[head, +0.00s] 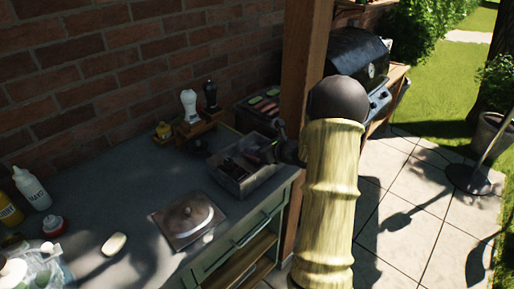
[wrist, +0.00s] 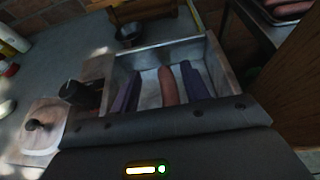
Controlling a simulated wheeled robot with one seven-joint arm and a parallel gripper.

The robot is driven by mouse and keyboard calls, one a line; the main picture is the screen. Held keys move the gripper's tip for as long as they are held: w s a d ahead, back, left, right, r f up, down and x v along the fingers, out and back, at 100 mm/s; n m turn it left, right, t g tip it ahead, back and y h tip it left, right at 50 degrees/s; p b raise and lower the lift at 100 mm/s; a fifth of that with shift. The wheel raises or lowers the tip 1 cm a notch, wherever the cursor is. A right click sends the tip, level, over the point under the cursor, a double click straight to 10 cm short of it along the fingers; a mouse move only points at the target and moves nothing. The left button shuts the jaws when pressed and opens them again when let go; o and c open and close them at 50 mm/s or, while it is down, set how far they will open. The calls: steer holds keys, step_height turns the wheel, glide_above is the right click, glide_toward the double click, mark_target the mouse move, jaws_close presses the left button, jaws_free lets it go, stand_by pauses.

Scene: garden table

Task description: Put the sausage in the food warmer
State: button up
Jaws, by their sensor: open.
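An open metal box (head: 231,179), apparently the food warmer, stands on the counter; its rim also shows in the wrist view (wrist: 217,55). A reddish-brown sausage (wrist: 168,90) lies lengthwise over the box's pale floor, between the two dark fingers of my gripper (wrist: 161,72). The fingers are apart, with a visible gap on each side of the sausage. In the head view my gripper (head: 272,152) is at the box's right side, partly hidden by my arm. Whether the sausage touches the floor is hard to tell.
A square metal lid with a knob (head: 187,218) lies left of the box. A tray of food (head: 265,103) stands behind it, beside a wooden post (head: 303,60). Bottles (head: 32,188) stand at the far left. The middle of the counter (head: 125,185) is mostly clear.

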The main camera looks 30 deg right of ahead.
steer(key=shift+r+p, duration=0.75)
steer(key=shift+r, duration=0.05)
steer(key=b+v, duration=0.2)
steer(key=v, duration=1)
steer(key=shift+f, duration=0.25)
steer(key=s+a+f+n+g+h, duration=0.1)
steer(key=s+a+n+g, duration=0.2)
steer(key=n, duration=0.7)
steer(key=s+a+f+n+g+h, duration=0.2)
steer(key=s+a+n, duration=0.5)
steer(key=a+n, duration=0.4)
steer(key=s+a+f+n+g+h, duration=0.1)
steer(key=s+a+f+n+g, duration=0.1)
steer(key=s+a+n+g, duration=0.3)
steer(key=s+a+n, duration=0.1)
steer(key=a+n, duration=0.2)
steer(key=n, duration=0.3)
steer(key=shift+a+h, duration=0.25)
steer(key=shift+h, duration=0.05)
